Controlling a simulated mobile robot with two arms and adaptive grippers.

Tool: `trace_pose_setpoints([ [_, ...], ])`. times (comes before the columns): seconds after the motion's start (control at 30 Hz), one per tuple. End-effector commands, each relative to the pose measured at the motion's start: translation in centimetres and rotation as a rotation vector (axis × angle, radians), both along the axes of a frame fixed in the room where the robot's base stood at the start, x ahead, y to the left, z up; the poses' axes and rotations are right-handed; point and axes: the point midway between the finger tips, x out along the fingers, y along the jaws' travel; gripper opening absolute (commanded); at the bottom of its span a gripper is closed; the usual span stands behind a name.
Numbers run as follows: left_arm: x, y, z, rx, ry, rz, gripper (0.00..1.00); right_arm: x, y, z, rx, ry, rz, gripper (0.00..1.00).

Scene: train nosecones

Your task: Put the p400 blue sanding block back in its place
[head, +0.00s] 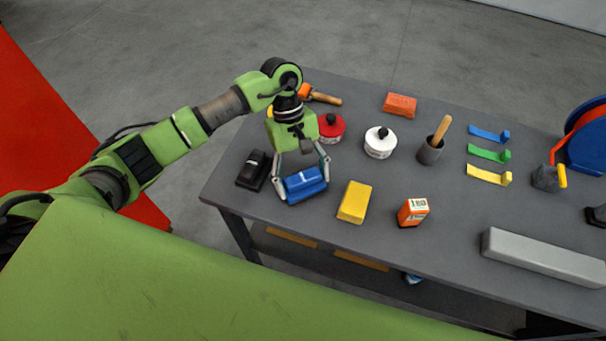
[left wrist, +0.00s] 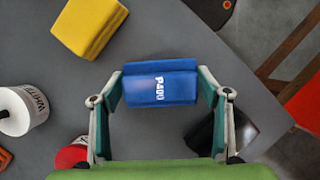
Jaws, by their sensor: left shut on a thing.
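The blue sanding block (head: 305,184) is between the fingers of my left gripper (head: 302,188), over the left part of the grey table. In the left wrist view the block (left wrist: 160,84) shows the white print P400, and the fingers of my left gripper (left wrist: 160,92) press on its two ends. I cannot tell whether the block touches the table top. A black block (head: 254,169) lies just left of it, and a yellow block (head: 355,202) lies to its right. My right gripper is not in view.
On the grey table (head: 260,210) stand a red-lidded tin (head: 331,127), a white tin (head: 380,142), an orange box (head: 413,212), a dark cup with a wooden handle (head: 431,150), an orange brick (head: 400,103), and a long grey bar (head: 543,257). Coloured strips lie at right.

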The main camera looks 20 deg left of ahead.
Motion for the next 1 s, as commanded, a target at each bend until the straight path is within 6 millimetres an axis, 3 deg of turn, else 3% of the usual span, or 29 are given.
trace_pose_setpoints([
  [0.47,0.06,-0.05,-0.91,-0.001,-0.002,0.000,0.46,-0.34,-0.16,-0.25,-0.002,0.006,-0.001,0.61],
  [0.5,0.04,-0.04,-0.82,-0.001,-0.002,0.000,0.74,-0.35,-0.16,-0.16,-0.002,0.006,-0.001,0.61],
  [0.57,0.04,-0.05,-0.77,-0.001,-0.002,0.001,0.86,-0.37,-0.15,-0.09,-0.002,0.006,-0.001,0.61],
  [1.0,0.00,-0.06,-0.33,-0.001,-0.001,0.000,0.86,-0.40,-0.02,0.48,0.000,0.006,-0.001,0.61],
])
